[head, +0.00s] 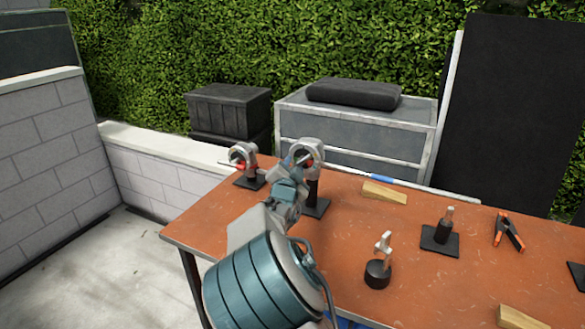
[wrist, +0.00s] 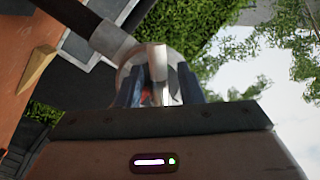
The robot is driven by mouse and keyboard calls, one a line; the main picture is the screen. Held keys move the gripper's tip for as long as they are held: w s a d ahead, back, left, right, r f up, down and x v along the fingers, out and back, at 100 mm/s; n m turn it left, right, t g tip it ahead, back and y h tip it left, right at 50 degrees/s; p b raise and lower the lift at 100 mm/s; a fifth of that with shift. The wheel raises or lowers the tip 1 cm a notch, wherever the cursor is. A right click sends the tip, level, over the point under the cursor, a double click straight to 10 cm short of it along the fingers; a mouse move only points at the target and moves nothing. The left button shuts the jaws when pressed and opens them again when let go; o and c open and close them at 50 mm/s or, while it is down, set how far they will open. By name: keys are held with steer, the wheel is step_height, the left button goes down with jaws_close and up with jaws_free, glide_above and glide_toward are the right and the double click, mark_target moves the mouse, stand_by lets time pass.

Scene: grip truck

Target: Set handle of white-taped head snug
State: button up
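Two silver grip heads stand on dark posts with flat black bases at the table's far left. The left head (head: 243,152) has a red part at its side. My gripper (head: 296,168) is at the right head (head: 311,149), partly covering it. The wrist view shows this round metal head (wrist: 128,68) close up, with a pale band on its dark post. My gripper's two dark blue fingers (wrist: 158,88) stand apart, with a pale metal bar (wrist: 157,62) between them and gaps showing beside it. Contact is unclear. I cannot make out which head carries white tape.
The orange-brown table (head: 330,250) also holds a wooden wedge (head: 384,193), a small black-based clamp (head: 378,270), a black stand (head: 441,236) and an orange-tipped spring clamp (head: 509,232). A long pale rod (head: 425,187) lies along the back edge. The table's middle is mostly clear.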

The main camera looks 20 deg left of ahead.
jaws_close()
steer(key=n+p, duration=0.1)
steer(key=p, duration=0.1)
steer(key=n+p, duration=0.2)
steer(key=n+g+p, duration=0.1)
steer(key=p, duration=0.1)
steer(key=shift+d+n+h, duration=0.3)
steer(key=p, duration=0.1)
steer(key=n+p, duration=0.1)
steer(key=p, duration=0.1)
steer(key=shift+s+d+n+g, duration=0.1)
steer(key=shift+d+n+g, duration=0.05)
steer(key=shift+n+g, duration=0.15)
steer(key=shift+d+f+n+h+p, duration=0.1)
steer(key=shift+f+n+h+p, duration=0.15)
steer(key=shift+n+p, duration=0.35)
